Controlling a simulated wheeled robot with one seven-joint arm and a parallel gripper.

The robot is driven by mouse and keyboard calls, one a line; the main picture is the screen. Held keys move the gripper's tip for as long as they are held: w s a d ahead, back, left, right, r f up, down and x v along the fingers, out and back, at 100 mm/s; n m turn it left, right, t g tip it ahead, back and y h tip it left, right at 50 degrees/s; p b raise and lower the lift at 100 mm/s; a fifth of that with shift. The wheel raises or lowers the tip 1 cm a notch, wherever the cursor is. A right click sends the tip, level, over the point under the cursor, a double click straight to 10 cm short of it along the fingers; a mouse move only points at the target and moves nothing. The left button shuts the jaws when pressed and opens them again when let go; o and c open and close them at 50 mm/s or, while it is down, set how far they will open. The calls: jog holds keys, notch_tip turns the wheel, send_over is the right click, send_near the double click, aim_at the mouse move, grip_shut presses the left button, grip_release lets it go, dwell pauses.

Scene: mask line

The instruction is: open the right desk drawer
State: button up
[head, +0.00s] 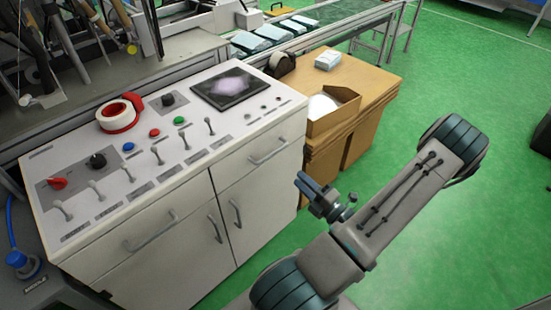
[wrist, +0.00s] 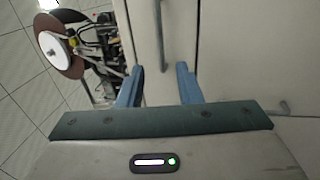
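The white control desk (head: 195,190) has two drawer fronts side by side below its sloping panel. The right drawer's bar handle (head: 268,151) shows clearly, and the drawer looks closed. My gripper (head: 303,183) is to the right of the desk's front in the head view, apart from the handle. In the wrist view, the two blue fingers of my gripper (wrist: 159,82) are spread with nothing between them. A bar handle, which looks like the right drawer's handle (wrist: 164,38), stands upright beyond the fingertips, between their lines.
The left drawer's handle (head: 151,232) and two door handles (head: 215,228) are on the same front. A wooden cabinet (head: 355,105) with an open box (head: 333,112) on it stands right of the desk. Green floor (head: 450,260) is clear at the right.

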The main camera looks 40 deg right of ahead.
jog(key=x, duration=1.1)
jog(key=shift+w, duration=0.4)
jog(key=shift+a, duration=0.15)
grip_shut()
